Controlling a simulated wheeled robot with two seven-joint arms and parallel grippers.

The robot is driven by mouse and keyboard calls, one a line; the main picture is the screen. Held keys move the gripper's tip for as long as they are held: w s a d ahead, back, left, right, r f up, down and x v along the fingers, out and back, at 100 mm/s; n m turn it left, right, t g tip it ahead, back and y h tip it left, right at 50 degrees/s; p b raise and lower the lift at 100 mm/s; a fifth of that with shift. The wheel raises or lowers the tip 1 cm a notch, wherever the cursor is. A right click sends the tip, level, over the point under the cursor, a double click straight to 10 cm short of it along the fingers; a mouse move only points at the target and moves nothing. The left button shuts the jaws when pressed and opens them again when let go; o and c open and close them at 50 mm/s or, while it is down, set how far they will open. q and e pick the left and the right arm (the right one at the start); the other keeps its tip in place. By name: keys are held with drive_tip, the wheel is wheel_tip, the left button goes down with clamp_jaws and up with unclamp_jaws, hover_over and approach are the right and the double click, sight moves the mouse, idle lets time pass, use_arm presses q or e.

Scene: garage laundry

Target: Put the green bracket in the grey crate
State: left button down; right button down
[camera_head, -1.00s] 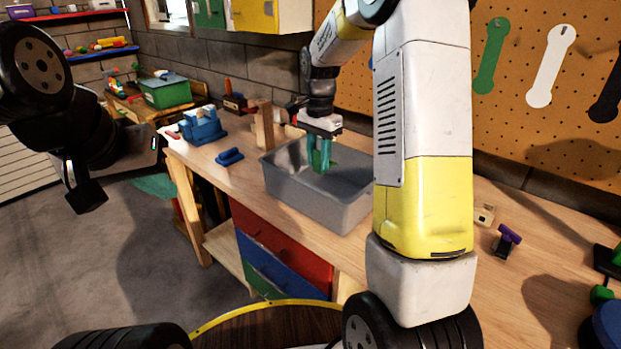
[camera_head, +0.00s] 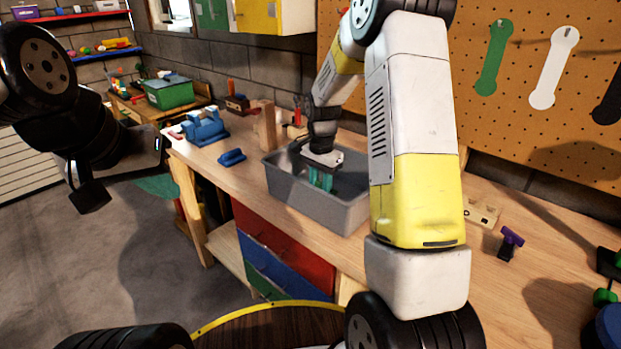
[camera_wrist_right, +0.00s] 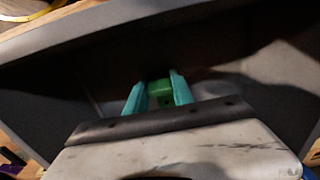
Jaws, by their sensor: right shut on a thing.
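The grey crate (camera_head: 335,209) stands on the wooden workbench in the head view. My right gripper (camera_head: 321,181) reaches down inside the crate, its teal fingers below the rim. In the right wrist view the two teal fingers (camera_wrist_right: 158,93) are shut on the green bracket (camera_wrist_right: 160,90), with the crate's grey wall (camera_wrist_right: 60,70) around them. The bracket is mostly hidden by the fingers, and I cannot tell whether it touches the crate floor. My left gripper (camera_head: 90,197) hangs at the left over the floor, away from the bench; its fingers are too dark to read.
A blue vise (camera_head: 204,128), a small blue piece (camera_head: 231,157) and a wooden block (camera_head: 264,126) stand left of the crate. A purple-topped clamp (camera_head: 510,243) and a beige block (camera_head: 482,212) lie to the right. A pegboard (camera_head: 450,70) rises behind.

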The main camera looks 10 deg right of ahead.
drive_tip(key=c, duration=1.1)
unclamp_jaws()
drive_tip(key=shift+r, duration=0.1)
wheel_tip(320, 180, up, 12)
drive_tip(key=shift+f, duration=0.1)
drive_tip(key=s+r+n+t, duration=0.2)
drive_tip(key=s+r+n, duration=0.1)
drive_tip(key=s, duration=0.5)
drive_tip(key=s+a+r+n+t+y, duration=0.1)
drive_tip(key=s+r+n+t, duration=0.1)
drive_tip(key=s, duration=0.7)
drive_tip(key=s+a+r+n+t+y, duration=0.1)
drive_tip(key=s+r+n+t, duration=0.1)
drive_tip(key=s+r+n, duration=0.3)
drive_tip(key=shift+s+r+n, duration=0.1)
drive_tip(key=shift+s+n, duration=0.4)
drive_tip(key=shift+s, duration=1.25)
